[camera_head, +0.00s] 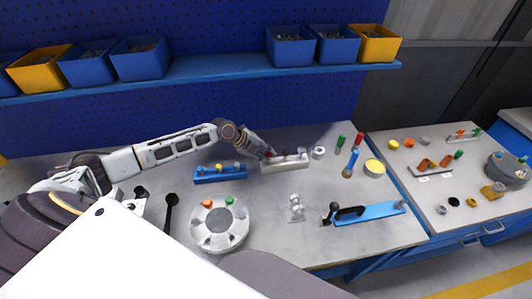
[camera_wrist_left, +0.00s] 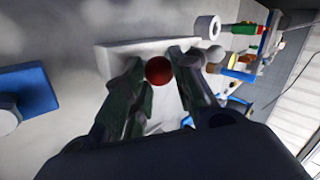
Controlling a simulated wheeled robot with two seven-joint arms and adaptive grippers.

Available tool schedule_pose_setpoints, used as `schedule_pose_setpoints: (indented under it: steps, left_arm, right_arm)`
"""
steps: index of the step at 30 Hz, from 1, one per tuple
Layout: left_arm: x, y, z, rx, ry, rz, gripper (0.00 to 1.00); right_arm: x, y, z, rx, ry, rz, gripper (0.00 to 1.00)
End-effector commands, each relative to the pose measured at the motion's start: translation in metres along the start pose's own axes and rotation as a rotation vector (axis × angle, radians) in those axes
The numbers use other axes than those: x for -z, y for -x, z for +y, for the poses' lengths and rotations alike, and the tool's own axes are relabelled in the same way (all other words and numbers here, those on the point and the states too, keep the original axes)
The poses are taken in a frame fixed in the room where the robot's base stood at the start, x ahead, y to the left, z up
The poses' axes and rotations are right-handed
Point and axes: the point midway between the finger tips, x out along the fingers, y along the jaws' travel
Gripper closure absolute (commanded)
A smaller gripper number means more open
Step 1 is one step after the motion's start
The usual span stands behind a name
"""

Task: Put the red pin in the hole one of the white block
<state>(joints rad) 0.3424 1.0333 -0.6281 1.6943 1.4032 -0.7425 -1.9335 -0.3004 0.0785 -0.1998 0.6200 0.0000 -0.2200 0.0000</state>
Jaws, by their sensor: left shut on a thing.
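The white block (camera_head: 287,163) lies on the table toward the back, right of the blue block. My left gripper (camera_head: 268,154) is over the left end of the white block. In the left wrist view, my left gripper (camera_wrist_left: 162,84) is shut on the red pin (camera_wrist_left: 159,70), whose round red end shows between the fingertips. The white block (camera_wrist_left: 112,56) lies just below and behind the pin in that view. The fingers hide the hole, and I cannot tell whether the pin's tip is in it. My right gripper is not in view.
A round grey flanged shell (camera_head: 220,228) stands in front. Bins line the shelf (camera_head: 200,72) above.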

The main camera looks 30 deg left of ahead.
Motion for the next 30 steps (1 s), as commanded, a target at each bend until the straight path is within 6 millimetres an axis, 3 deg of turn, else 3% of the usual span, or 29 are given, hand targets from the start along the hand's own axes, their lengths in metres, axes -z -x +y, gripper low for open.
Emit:
schedule_pose_setpoints:
  steps: [3, 4, 9, 23, 30]
  left_arm:
    - [-0.001, -0.002, 0.002, 0.0, 0.0, 0.0, 1.0]
    - [0.0, -0.002, 0.002, 0.0, 0.0, 0.0, 0.71]
    - [0.0, -0.002, 0.002, 0.0, 0.0, 0.0, 0.52]
    - [0.0, 0.0, 0.0, 0.0, 0.0, 0.0, 0.52]
    - [-0.001, 0.011, 0.001, -0.001, -0.001, -0.002, 0.52]
  right_arm:
    - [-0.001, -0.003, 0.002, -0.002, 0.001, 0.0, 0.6]
    - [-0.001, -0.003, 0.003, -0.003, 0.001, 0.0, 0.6]
    - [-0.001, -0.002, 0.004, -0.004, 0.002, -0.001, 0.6]
    - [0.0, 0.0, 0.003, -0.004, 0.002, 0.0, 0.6]
    - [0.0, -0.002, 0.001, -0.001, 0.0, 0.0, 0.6]
